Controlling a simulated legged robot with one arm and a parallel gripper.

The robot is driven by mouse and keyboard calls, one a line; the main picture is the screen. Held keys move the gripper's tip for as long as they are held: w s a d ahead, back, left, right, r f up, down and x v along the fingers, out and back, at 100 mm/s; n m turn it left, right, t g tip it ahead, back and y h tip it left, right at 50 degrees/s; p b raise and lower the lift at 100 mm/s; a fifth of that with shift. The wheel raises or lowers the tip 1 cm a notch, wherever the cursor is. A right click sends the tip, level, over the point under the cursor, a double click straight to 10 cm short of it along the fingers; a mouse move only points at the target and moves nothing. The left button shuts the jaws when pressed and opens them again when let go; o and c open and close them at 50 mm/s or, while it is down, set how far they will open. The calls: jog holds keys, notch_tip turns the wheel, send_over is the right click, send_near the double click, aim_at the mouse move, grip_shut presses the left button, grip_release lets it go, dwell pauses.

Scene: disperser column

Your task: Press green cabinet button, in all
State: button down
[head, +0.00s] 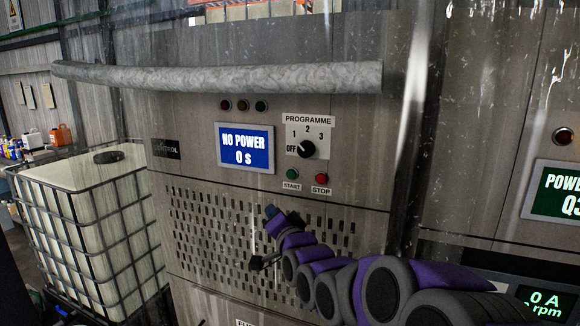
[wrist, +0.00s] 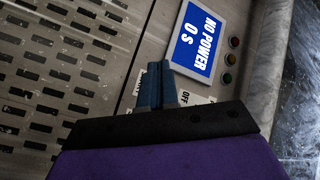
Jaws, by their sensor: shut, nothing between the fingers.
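The green button (head: 292,174) is on the metal cabinet's control panel, above a START label. A red button (head: 322,178) with a STOP label is just to its right. My gripper (head: 270,211) is shut and empty, with its blue fingertips lower and left of the green button in the head view. In the wrist view, my gripper (wrist: 157,72) points at the panel beside the display. The green button does not show there; the fingers may cover it. I cannot tell the gap between fingertips and panel.
The display (head: 245,148) reads "NO POWER 0 s". The programme knob (head: 306,149) seems to point at OFF. A grey horizontal pipe (head: 220,78) crosses above the panel. A perforated grille (head: 215,235) lies below. A caged white tank (head: 85,190) stands left.

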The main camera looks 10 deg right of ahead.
aim_at(291, 174)
jog(key=r, duration=0.1)
jog(key=w+r+t, duration=0.1)
jog(key=r, duration=0.1)
jog(key=r+m+t+p, duration=0.1)
jog(key=shift+w+r, duration=0.2)
jog(key=shift+w, duration=0.15)
jog(key=shift+w+d+p, duration=0.55)
jog(key=shift+w+d, duration=0.15)
jog(key=shift+w, duration=0.6)
jog(key=shift+w+d+p, duration=0.6)
jog(key=shift+w+d, duration=0.15)
jog(key=shift+w, duration=0.5)
jog(key=shift+w+d+p, duration=0.55)
jog(key=shift+w+d, duration=0.15)
jog(key=shift+w, duration=0.6)
jog(key=shift+w+d, duration=0.1)
jog(key=shift+w+d+p, duration=0.15)
jog(key=shift+w+p, duration=0.05)
jog(key=shift+p, duration=0.15)
